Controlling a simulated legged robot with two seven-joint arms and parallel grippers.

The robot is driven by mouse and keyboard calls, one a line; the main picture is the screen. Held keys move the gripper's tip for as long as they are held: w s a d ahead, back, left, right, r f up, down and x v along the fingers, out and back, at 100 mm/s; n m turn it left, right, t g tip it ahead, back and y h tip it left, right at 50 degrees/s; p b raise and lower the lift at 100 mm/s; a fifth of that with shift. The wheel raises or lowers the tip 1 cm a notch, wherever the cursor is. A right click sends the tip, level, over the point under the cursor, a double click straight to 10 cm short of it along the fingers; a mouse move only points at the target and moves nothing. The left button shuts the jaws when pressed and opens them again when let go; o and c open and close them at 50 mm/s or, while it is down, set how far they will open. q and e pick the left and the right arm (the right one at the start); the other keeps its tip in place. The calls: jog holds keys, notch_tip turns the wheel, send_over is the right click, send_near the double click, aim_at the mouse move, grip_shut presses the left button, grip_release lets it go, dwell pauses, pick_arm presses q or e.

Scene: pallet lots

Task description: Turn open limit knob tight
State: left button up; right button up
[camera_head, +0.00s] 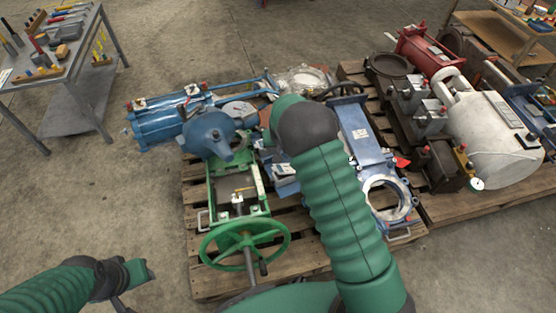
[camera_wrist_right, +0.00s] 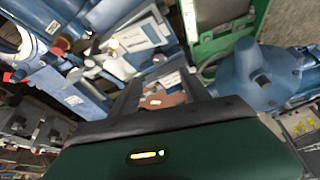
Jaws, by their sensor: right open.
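I cannot tell for certain which part is the open limit knob. A blue actuator (camera_head: 165,118) with small fittings lies at the back left of the near pallet, beside a blue domed housing (camera_head: 208,135); the housing also shows in the right wrist view (camera_wrist_right: 255,75). Small red-tipped fittings (camera_wrist_right: 60,45) stand on blue parts at the left of the wrist view. My right gripper (camera_wrist_right: 160,92) is open, fingers apart, over a small reddish-brown part (camera_wrist_right: 166,101); I see no contact. In the head view my right arm hides it.
A green valve frame with handwheel (camera_head: 245,248) stands at the pallet's front. A blue gate valve (camera_head: 365,145) lies right of my arm. A second pallet (camera_head: 480,200) holds a white cylinder (camera_head: 490,130). A tool table (camera_head: 75,65) is back left. Floor at left is clear.

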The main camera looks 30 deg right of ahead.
aim_at(285, 168)
jog(key=b+x, duration=0.5)
jog(key=x, duration=0.7)
jog(key=shift+f, duration=0.35)
jog(key=shift+r, duration=0.1)
grip_shut()
